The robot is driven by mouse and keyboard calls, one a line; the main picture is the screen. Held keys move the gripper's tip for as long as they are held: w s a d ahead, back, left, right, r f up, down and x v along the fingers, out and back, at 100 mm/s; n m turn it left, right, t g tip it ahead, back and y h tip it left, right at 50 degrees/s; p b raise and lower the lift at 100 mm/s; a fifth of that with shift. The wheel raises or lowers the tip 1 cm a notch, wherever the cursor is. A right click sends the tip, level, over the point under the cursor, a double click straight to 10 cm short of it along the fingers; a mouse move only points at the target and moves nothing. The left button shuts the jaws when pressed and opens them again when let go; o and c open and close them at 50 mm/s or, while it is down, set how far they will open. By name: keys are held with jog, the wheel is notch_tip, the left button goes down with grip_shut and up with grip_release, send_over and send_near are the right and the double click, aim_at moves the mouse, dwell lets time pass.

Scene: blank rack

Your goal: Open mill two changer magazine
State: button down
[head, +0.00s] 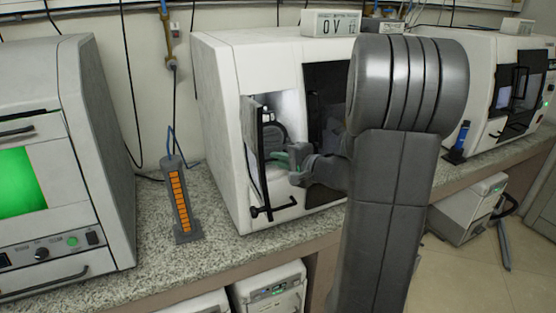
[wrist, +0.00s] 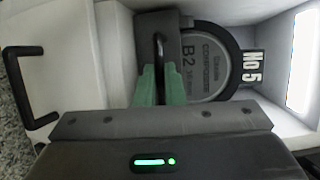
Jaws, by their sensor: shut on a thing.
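A white mill (head: 215,85) stands mid-bench in the head view, with its narrow left compartment open and lit inside. I cannot read which number it bears. My gripper (head: 281,160) reaches into that compartment from the right. In the wrist view my gripper's green fingers (wrist: 155,88) are shut on the dark upright handle (wrist: 158,48) of a grey holder. A round grey disc (wrist: 205,60) marked "B2" and "Composite" sits in it, beside a "No 5" label (wrist: 252,68). My wrist hides the lower part of the disc.
A black bar handle (wrist: 30,88) juts out at left in the wrist view. An orange-striped tower (head: 180,200) stands on the bench left of the mill. A machine with a green screen (head: 20,182) is at far left; another white machine (head: 480,85) is at right.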

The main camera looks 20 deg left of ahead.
jog(key=s+d+b, duration=0.6)
jog(key=s+d, duration=0.7)
jog(key=d, duration=0.2)
jog(key=shift+s+d, duration=0.25)
jog(key=shift+d, duration=0.15)
jog(key=c, duration=1.5)
grip_release()
jog(key=shift+c, duration=0.2)
jog(key=shift+d, duration=0.1)
jog(key=v, duration=1.3)
jog(key=shift+d+r, duration=0.15)
jog(key=shift+d, duration=0.1)
jog(key=shift+s+a, duration=0.1)
jog(key=shift+s, duration=0.05)
jog(key=x, duration=1.3)
jog(key=shift+w+a, duration=0.2)
jog(key=shift+a, duration=0.05)
